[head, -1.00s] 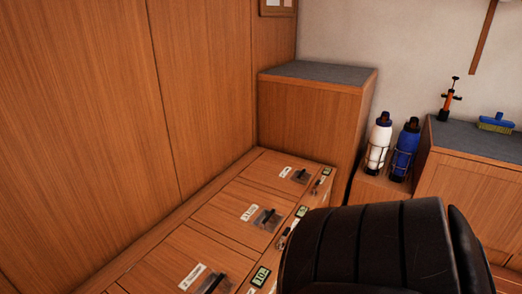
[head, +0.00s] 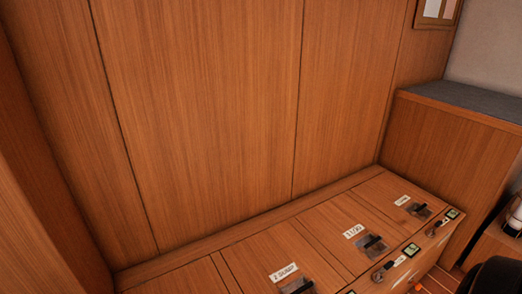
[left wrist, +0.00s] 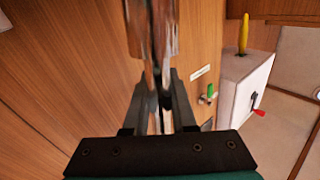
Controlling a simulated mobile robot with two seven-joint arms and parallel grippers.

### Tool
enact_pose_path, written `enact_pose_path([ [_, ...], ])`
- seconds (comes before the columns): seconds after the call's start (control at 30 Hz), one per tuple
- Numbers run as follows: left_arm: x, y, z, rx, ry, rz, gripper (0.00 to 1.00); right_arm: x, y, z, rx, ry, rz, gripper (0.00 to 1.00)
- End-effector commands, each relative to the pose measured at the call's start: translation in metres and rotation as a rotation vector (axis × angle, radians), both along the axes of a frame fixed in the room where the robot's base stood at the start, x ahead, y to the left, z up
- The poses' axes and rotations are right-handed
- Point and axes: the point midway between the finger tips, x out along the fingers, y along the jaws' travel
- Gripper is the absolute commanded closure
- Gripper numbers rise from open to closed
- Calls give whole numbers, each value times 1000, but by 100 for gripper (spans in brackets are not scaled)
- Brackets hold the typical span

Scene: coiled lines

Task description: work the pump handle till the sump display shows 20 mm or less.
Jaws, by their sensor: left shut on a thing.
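My left gripper (left wrist: 160,98) shows only in the left wrist view. Its fingers are close together on a long shiny grey-and-brown thing (left wrist: 150,45), which runs up out of the picture; I cannot tell whether it is the pump handle. In the head view, several small displays line the front edge of the wooden locker top, one at the middle (head: 411,249) and one farther right (head: 452,214). Their figures are too small to read, and I cannot tell which is the sump display. My right gripper is in neither view.
Hatches with dark latches (head: 372,243) and white labels (head: 284,272) are set in the locker top. A tall wooden wall (head: 200,120) stands behind; a grey-topped cabinet (head: 450,150) is at right. The left wrist view shows a white box (left wrist: 245,90) with yellow and red handles, and a green-handled fitting (left wrist: 210,93).

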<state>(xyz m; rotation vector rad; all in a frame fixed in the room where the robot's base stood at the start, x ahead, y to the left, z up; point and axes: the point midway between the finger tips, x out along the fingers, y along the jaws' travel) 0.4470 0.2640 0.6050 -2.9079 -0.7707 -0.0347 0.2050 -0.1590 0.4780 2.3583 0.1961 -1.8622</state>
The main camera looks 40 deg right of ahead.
Motion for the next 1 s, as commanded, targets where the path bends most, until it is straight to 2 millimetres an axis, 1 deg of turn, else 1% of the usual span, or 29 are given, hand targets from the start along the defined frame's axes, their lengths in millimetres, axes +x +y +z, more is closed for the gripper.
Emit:
enact_pose_path([
  [0.03,0,-3,-3,-77,17,1,100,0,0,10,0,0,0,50],
  [0.13,1,6,-5,-153,22,0,100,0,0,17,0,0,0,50],
  [0.23,0,10,-8,-189,26,0,100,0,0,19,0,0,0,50],
  [0.47,0,11,-11,-195,29,-2,100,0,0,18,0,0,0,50],
  [0.63,0,25,-13,-296,37,0,100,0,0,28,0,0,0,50],
  [0.83,0,25,-16,-310,38,0,100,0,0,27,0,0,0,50],
  [0.87,0,25,-16,-310,38,-1,73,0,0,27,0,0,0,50],
  [1.0,1,25,-14,-306,35,-3,58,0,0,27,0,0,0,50],
])
